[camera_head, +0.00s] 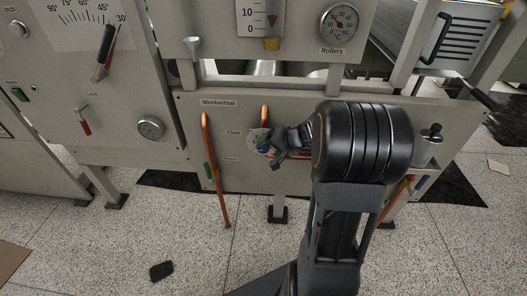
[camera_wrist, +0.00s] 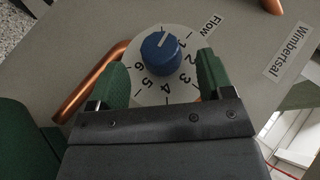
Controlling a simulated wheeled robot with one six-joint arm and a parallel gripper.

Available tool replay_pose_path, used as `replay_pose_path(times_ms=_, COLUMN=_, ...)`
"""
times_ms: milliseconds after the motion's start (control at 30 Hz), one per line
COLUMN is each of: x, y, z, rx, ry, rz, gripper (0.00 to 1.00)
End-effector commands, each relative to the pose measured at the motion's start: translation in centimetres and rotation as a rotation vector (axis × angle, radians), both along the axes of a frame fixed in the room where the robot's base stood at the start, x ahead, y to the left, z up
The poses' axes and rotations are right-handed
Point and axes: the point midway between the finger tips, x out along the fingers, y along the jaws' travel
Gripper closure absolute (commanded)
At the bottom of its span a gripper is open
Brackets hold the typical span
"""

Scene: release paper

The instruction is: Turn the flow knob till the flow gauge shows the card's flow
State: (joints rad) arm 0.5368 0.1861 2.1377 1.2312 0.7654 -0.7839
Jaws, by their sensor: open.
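The blue flow knob (camera_wrist: 161,53) sits on a round white dial (camera_wrist: 150,96) with numbers 1 to 6. Its white mark points towards the top of the wrist view, away from the numbers and nearest the 1. My gripper (camera_wrist: 162,61) is open, with one green-padded finger on each side of the knob; gaps show on both sides. In the head view my gripper (camera_head: 273,148) is at the dial, largely covering the knob. No card is identifiable.
Copper pipes (camera_head: 213,165) run beside the dial on the grey panel (camera_head: 190,110). A round Rollers gauge (camera_head: 340,24) is above. Levers (camera_head: 104,48) and a small round dial (camera_head: 151,127) are on the left panel. A dark object (camera_head: 161,270) lies on the floor.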

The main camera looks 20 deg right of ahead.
Motion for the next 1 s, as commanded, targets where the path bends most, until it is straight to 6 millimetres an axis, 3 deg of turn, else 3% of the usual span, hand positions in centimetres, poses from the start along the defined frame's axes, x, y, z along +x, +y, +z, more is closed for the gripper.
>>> replay_pose_path(times_ms=300, x=2.3, y=1.4, z=-2.5, rx=0.000, ry=0.001, rz=0.000, gripper=0.26)
replay_pose_path(times_ms=733, x=2.8, y=1.6, z=-2.8, rx=-0.001, ry=0.001, rz=0.000, gripper=0.26)
replay_pose_path(times_ms=1000, x=2.7, y=1.6, z=-2.8, rx=-0.001, ry=0.001, rz=0.000, gripper=0.51)
